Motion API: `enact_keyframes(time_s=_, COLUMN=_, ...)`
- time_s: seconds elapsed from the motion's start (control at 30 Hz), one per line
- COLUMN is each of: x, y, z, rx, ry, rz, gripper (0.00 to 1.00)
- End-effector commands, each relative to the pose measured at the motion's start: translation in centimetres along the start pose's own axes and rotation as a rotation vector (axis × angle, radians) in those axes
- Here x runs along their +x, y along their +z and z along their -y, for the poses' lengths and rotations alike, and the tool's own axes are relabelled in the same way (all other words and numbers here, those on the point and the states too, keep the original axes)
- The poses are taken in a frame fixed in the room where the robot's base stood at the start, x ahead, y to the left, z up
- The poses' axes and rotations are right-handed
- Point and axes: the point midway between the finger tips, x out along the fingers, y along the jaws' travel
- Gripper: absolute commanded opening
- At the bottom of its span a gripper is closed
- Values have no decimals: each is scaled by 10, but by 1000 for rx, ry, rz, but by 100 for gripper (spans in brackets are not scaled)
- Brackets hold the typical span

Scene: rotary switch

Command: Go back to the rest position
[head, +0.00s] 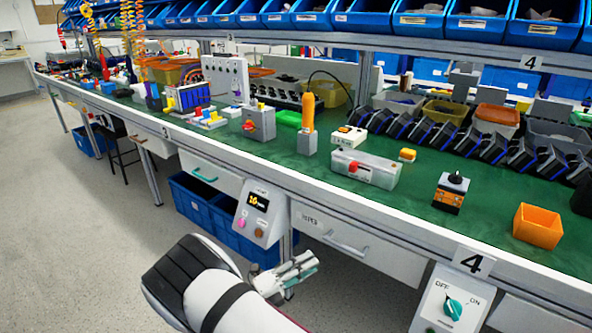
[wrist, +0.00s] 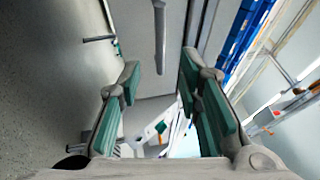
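My gripper (head: 298,268) hangs low in front of the bench in the head view, beside a drawer and below the bench top. In the wrist view my gripper (wrist: 160,95) shows two teal-padded fingers wide apart with nothing held between them. The rotary switch (head: 453,308) is a teal knob on a white panel marked OFF and ON, at the lower right of the head view. It is well to the right of my gripper and not touched by it. Which mark the knob points to is too small to tell.
The green-topped workbench (head: 400,221) runs along the scene with drawers below. A grey box with a display (head: 257,212) hangs from its front near my gripper. Blue crates (head: 205,208) stand underneath. An orange bin (head: 538,227) sits on top.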

Motion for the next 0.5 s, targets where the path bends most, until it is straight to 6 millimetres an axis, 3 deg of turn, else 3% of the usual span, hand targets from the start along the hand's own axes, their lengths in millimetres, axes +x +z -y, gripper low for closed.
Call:
enact_keyframes(time_s=0.17, x=23, y=-8, z=32, rx=123, ry=56, rz=-125, gripper=32)
enact_keyframes(time_s=0.27, x=44, y=-20, z=60, rx=249, ry=101, rz=-248, gripper=32)
enact_keyframes(time_s=0.5, x=85, y=-63, z=126, rx=568, ry=173, rz=-565, gripper=32)
